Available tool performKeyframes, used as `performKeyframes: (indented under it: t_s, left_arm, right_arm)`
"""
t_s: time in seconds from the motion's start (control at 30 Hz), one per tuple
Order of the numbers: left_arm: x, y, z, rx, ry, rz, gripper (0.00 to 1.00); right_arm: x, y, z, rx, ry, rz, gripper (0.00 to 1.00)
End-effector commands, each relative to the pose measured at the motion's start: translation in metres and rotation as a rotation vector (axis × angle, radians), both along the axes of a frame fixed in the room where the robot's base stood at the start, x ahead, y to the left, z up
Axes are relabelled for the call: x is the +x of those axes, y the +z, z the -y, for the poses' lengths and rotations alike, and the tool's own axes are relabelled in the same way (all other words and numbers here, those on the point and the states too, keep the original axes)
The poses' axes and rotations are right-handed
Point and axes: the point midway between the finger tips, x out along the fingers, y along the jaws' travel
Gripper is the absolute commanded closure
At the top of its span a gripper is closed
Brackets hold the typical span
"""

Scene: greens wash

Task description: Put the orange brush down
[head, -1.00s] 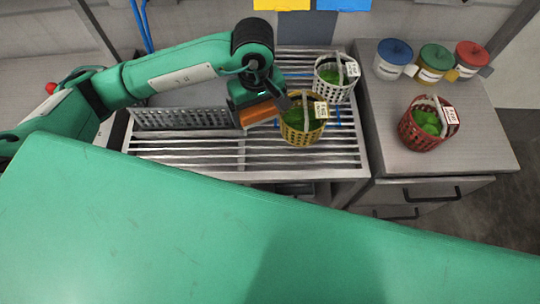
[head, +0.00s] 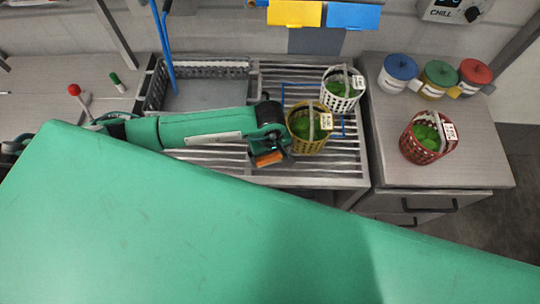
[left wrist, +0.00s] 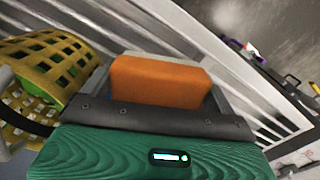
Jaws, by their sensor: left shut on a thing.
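The orange brush (head: 268,159) is in my left gripper (head: 272,152), over the slatted rack (head: 215,158) near its front edge. In the left wrist view the orange block of the brush (left wrist: 160,80) sits between the two fingers, which are shut on it. Pale slats show close behind it; I cannot tell whether the brush touches them. A yellow basket (head: 306,138) with greens stands just right of the gripper, and it also shows at the left of the left wrist view (left wrist: 38,62). My right gripper is not in view.
A white basket (head: 342,94) of greens stands behind the yellow one. A red basket (head: 428,148) and blue, green and red lidded jars (head: 398,72) stand on the right counter. A grey tray (head: 208,97) lies behind my left arm.

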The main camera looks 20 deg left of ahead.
Motion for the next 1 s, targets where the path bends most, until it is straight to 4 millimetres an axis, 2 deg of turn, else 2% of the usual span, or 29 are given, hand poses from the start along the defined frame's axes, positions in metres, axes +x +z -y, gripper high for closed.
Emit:
performKeyframes:
  t_s: [0.23,0.63,0.67,0.7,1.0]
  left_arm:
    - [-0.001,-0.031,0.0,0.002,0.001,-0.003,0.34]
    - [0.0,-0.038,0.0,0.002,0.0,-0.001,0.34]
    - [-0.001,-0.037,0.0,0.002,0.0,-0.001,0.06]
    - [-0.001,-0.036,0.0,0.002,0.0,-0.001,0.0]
    - [-0.001,-0.032,0.0,0.001,0.0,-0.002,0.0]
  right_arm:
    - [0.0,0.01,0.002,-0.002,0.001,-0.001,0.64]
    - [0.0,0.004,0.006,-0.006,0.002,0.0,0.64]
    - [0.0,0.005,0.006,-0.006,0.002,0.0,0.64]
    - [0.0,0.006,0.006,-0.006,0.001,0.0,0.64]
    - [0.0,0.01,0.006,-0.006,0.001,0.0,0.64]
